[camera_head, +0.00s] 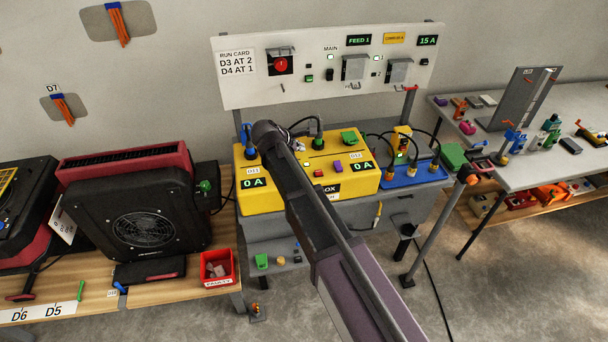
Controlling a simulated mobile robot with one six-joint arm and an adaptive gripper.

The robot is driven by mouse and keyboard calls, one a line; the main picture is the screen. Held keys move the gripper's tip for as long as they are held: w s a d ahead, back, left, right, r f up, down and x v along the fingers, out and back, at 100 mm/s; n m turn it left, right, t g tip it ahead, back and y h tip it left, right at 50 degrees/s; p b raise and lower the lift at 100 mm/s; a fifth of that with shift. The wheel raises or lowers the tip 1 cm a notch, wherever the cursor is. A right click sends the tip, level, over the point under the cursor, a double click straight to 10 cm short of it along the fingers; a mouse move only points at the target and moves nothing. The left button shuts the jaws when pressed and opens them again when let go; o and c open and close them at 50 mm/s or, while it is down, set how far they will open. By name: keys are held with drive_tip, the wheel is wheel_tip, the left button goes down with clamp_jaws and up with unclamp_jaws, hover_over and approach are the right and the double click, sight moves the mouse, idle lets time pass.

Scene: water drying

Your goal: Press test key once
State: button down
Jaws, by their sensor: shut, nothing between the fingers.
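The yellow box (271,203) stands on the bench, with two green "0 A" displays, one at D11 (253,183) and one at D12 (362,166). A red key (320,172) and a purple key (338,167) sit on its front; I cannot read which is the test key. My arm reaches over the box from the lower right and hides part of it. My gripper (298,145) shows only as a small piece beside the arm's far end, over the box top; it is shut and empty. Whether it touches anything is hidden.
A white panel (243,93) with a red knob (281,63) and switches stands behind the box. Black cables run to a blue strip (398,182) at right. A black fan unit (190,225) and a red bin (232,272) stand at left. A cluttered table (530,178) is at right.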

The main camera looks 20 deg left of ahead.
drive_tip(key=shift+f+b, duration=4.25)
drive_tip(key=shift+f, duration=0.1)
drive_tip(key=shift+f, duration=0.15)
drive_tip(key=shift+s+f+b, duration=0.1)
drive_tip(key=shift+f+b, duration=0.15)
drive_tip(key=shift+b, duration=0.25)
drive_tip(key=shift+f+b, duration=0.35)
drive_tip(key=shift+f, duration=0.05)
drive_tip(key=shift+r, duration=0.1)
drive_tip(key=shift+r+p, duration=0.75)
drive_tip(key=shift+p, duration=0.05)
